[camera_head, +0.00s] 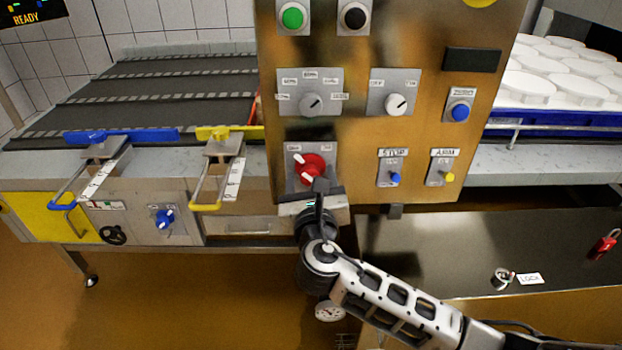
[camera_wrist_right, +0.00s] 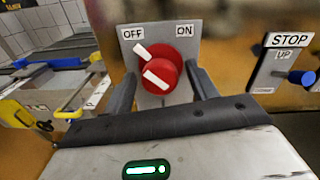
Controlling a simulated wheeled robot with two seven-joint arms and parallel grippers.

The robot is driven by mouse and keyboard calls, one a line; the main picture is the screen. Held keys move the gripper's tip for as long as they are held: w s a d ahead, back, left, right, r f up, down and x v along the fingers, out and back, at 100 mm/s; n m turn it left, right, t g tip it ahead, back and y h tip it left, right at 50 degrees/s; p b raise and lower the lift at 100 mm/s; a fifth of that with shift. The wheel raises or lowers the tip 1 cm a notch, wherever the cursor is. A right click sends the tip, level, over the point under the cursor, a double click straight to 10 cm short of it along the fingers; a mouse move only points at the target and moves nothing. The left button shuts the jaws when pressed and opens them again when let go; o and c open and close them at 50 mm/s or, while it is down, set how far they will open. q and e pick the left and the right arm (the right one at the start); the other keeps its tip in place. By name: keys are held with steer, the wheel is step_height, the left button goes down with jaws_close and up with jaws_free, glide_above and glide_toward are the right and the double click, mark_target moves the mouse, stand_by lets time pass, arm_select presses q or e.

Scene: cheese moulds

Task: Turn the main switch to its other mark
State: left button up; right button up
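The main switch is a round red knob (camera_head: 315,163) on a grey plate at the lower left of the brass-coloured control panel. In the right wrist view the knob (camera_wrist_right: 166,65) sits under the labels OFF and ON, and its white pointer slants up-left toward OFF. My right gripper (camera_head: 320,187) is in front of the switch, partly covering its lower edge. In the wrist view the right gripper (camera_wrist_right: 160,72) is open, with one finger on each side of the knob and small gaps seeming to show. My left gripper is not in view.
A clamp with a yellow handle (camera_head: 205,206) stands to the left. A dark shelf (camera_head: 440,245) lies below right, bearing a red padlock (camera_head: 605,244).

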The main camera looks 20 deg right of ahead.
steer(key=c, duration=0.9)
steer(key=shift+o, duration=0.3)
